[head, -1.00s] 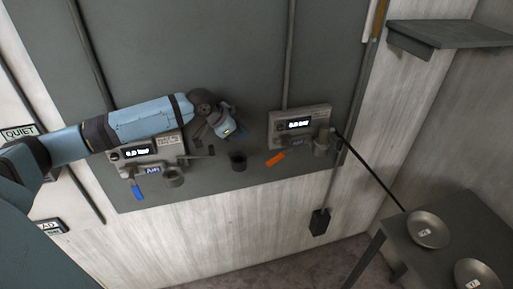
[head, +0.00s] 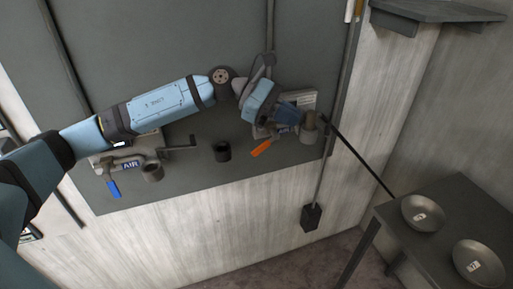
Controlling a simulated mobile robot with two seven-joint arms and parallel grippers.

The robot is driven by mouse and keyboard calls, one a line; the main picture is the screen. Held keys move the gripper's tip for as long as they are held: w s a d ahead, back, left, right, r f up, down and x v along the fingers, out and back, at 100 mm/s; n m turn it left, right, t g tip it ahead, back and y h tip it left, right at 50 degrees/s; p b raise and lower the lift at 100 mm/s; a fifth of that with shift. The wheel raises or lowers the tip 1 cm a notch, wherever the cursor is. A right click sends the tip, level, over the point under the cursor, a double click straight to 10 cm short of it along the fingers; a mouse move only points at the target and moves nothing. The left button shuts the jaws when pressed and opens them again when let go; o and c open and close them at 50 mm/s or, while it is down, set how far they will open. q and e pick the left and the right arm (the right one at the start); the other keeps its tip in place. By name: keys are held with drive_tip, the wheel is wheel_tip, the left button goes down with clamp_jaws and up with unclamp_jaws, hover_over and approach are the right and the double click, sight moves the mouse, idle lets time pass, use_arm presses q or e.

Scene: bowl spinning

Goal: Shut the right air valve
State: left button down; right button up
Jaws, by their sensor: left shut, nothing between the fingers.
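The right air valve shows an orange handle (head: 262,148) at the lower left of the right wall unit, slanting down to the left. My left gripper (head: 290,115) is in front of that unit, above and right of the orange handle and apart from it in the picture. It is shut and empty. The right wall unit (head: 308,99) is mostly hidden behind my gripper and wrist, including its display. The left unit has a blue valve handle (head: 113,188) pointing down, beside a label reading AIR (head: 131,164). My right gripper is out of view.
A dark cup-like fitting (head: 222,151) sits on the panel between the units. Another fitting (head: 309,122) is right of my gripper, with a black rod (head: 357,154) running toward a grey table (head: 456,200). Two metal bowls (head: 422,211) (head: 479,262) rest there. A shelf (head: 440,11) is upper right.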

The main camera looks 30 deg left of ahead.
use_arm(q)
drive_tip(key=a+f+m+y+b, duration=0.1)
drive_tip(key=a+f+m+y, duration=0.2)
drive_tip(key=f+m+y, duration=0.25)
drive_tip(key=m+t+y+b, duration=0.2)
drive_tip(key=m+y, duration=0.1)
drive_tip(key=y, duration=0.7)
approach(256, 150)
drive_tip(key=shift+n, duration=0.25)
drive_tip(key=shift+w+r+p+x, duration=0.15)
drive_tip(key=shift+p+x, duration=0.25)
drive_tip(key=shift+x, duration=0.7)
drive_tip(key=shift+w+p+x, duration=0.2)
drive_tip(key=shift+p+x, duration=0.15)
drive_tip(key=shift+x, duration=0.75)
drive_tip(key=shift+w+r+p+x, duration=0.15)
drive_tip(key=shift+p+x, duration=0.25)
drive_tip(key=shift+x, duration=0.7)
drive_tip(key=shift+w+a+f, duration=0.1)
drive_tip(key=shift+f, duration=0.05)
